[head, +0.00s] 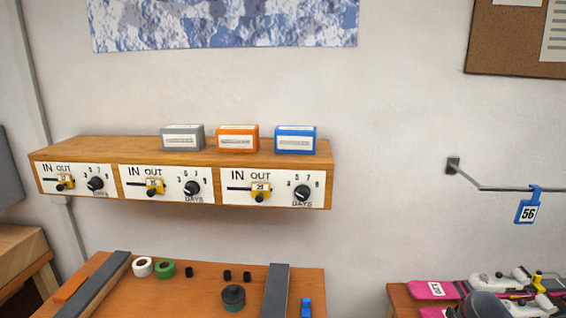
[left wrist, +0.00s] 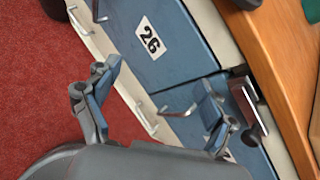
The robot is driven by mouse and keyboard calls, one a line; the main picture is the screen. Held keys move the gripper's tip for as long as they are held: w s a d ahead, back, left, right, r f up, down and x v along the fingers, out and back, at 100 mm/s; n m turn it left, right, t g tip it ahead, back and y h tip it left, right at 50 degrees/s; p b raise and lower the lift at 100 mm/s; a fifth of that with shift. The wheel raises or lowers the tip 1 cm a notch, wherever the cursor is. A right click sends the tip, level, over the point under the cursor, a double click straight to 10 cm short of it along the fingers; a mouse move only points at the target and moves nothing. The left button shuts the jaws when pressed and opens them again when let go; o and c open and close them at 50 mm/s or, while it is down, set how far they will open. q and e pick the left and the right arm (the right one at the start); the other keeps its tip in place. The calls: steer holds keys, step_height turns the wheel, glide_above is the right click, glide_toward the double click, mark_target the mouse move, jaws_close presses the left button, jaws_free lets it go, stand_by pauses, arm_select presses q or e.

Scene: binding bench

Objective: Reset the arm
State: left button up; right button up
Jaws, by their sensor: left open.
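My left gripper (left wrist: 158,80) shows in the left wrist view with its two blue-grey fingers spread wide and nothing between them. Beyond it are blue panels (left wrist: 181,58) in a pale frame, one with a white label reading 26, with metal handles. I cannot tell how far the fingers are from the panels.
In the head view a wooden shelf (head: 97,150) with slider and dial panels holds grey, orange and blue boxes. Below is a wooden bench (head: 142,298) with tape rolls. At right, a wall rod (head: 503,188) carries a blue 56 tag, above skis (head: 440,289).

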arm_select(q)
steer(key=s+a+f+n+g+h+b, duration=0.1)
steer(key=s+f+n+g, duration=0.1)
steer(key=s+f+n, duration=0.45)
steer(key=s+f+n+g+h, duration=0.1)
steer(key=s+f+n+g, duration=0.15)
steer(key=f, duration=0.75)
steer(key=s+a+f+n+g+h+b, duration=0.1)
steer(key=s+f+n, duration=0.2)
steer(key=s+f, duration=0.35)
steer(key=s+d+f+n+g+h+b, duration=0.1)
steer(key=s+d+f+n+g, duration=0.2)
steer(key=s+f+n, duration=0.7)
steer(key=s+n, duration=0.3)
steer(key=s, duration=0.2)
steer(key=shift+f, duration=0.35)
arm_select(e)
steer(key=f, duration=0.3)
steer(key=shift+s+d+f, duration=0.15)
steer(key=shift+s+d, duration=0.15)
steer(key=shift+s, duration=0.1)
arm_select(q)
steer(key=shift+w+d, duration=0.1)
steer(key=shift+d, duration=0.05)
arm_select(e)
steer(key=shift+a, duration=0.15)
